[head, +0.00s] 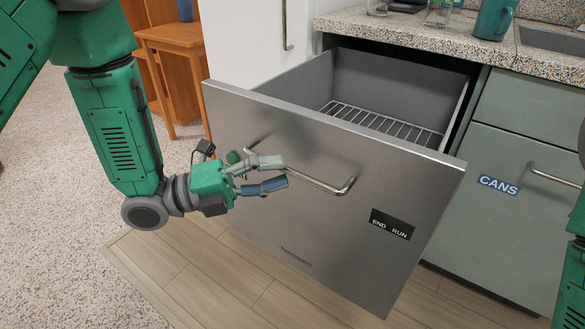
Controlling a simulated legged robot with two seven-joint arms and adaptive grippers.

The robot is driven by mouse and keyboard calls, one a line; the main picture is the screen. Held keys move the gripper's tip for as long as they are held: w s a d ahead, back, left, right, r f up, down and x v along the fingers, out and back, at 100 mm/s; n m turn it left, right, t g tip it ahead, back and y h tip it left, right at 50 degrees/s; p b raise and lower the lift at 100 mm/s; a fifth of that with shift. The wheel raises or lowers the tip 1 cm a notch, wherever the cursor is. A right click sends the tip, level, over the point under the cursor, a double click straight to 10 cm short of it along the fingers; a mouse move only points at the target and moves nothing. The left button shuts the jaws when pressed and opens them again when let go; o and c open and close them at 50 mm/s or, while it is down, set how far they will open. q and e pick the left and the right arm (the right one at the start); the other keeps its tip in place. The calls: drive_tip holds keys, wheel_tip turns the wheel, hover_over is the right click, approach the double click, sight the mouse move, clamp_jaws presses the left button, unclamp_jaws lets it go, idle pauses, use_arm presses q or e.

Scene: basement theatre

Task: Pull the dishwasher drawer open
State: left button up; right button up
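The dishwasher drawer (290,215) is a stainless steel front with a grey tub behind it, and it stands pulled out from under the counter. A wire rack (385,122) shows inside the tub. The bar handle (318,184) runs across the upper front. My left gripper (284,172) is at the left end of the handle, its fingers apart, one above the other. The handle's left end is partly hidden by the fingers, and I cannot tell whether they touch it. Only parts of my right arm show at the right edge; its gripper is out of view.
A speckled counter (430,40) with glasses and a teal mug (494,18) is above. A green cabinet (520,185) labelled CANS is on the right. A white fridge (250,40) and a wooden stool (172,60) are behind. Carpet and wood floor are clear on the left.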

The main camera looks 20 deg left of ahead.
use_arm(q)
drive_tip(key=v, duration=0.8)
drive_tip(key=shift+s, duration=0.1)
wheel_tip(320, 180, down, 10)
drive_tip(key=w+n+t+y, duration=0.1)
drive_tip(key=n+y, duration=0.4)
drive_tip(key=n, duration=0.3)
drive_tip(key=s+a+f+n+g+y, duration=0.2)
drive_tip(key=s+f+n+y, duration=0.25)
drive_tip(key=f+n, duration=0.35)
drive_tip(key=s+a+f+n+g+y, duration=0.2)
drive_tip(key=s+f+n+y, duration=0.25)
drive_tip(key=f+n, duration=0.4)
drive_tip(key=s+a+f+n+g+y, duration=0.1)
drive_tip(key=s+f+n+g+y, duration=0.15)
drive_tip(key=s, duration=0.35)
drive_tip(key=s+a+f+n+g+y, duration=0.1)
drive_tip(key=s+a+n+g, duration=0.1)
drive_tip(key=s+n, duration=0.25)
wheel_tip(320, 180, up, 13)
drive_tip(key=s+p, duration=0.1)
drive_tip(key=p, duration=1.3)
drive_tip(key=shift+r, duration=0.2)
